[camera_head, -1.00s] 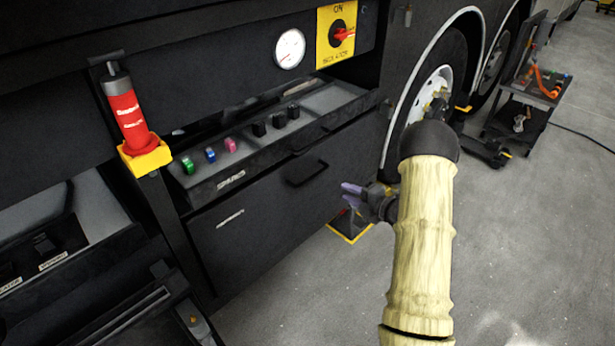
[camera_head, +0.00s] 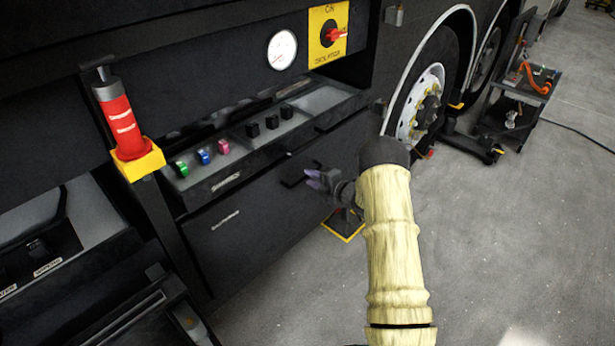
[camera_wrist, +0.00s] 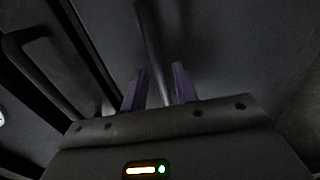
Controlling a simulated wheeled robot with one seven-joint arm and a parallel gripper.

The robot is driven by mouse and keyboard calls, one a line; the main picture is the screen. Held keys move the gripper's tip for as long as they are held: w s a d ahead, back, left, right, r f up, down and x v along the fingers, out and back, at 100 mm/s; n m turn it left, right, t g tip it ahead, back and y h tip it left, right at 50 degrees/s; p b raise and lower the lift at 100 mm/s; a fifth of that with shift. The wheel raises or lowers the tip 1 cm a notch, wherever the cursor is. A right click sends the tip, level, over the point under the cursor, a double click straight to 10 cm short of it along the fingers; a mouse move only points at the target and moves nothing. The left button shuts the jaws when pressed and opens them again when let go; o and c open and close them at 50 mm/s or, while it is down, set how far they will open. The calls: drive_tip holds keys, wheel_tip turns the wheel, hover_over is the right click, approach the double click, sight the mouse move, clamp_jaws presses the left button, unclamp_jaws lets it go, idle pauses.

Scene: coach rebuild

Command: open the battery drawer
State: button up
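The closed dark drawer front (camera_head: 240,235) lies below the spares tray, with a small light label too small to read. Its black bar handle (camera_head: 293,178) is partly hidden by my gripper in the head view. My gripper (camera_head: 314,180) has purple fingertips at the handle's right end. In the wrist view, the fingers of my gripper (camera_wrist: 160,88) are apart, and a dark bar, seemingly the handle (camera_wrist: 150,40), runs between them. Contact with the bar cannot be told.
The spares tray (camera_head: 228,173) above holds coloured and black fuses. A red cylinder (camera_head: 122,122) in a yellow holder stands left. A yellow isolator plate (camera_head: 327,35) is above. A wheel (camera_head: 425,105) and a cart (camera_head: 515,105) are to the right.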

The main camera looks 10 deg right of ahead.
drive_tip(key=shift+x, duration=1.25)
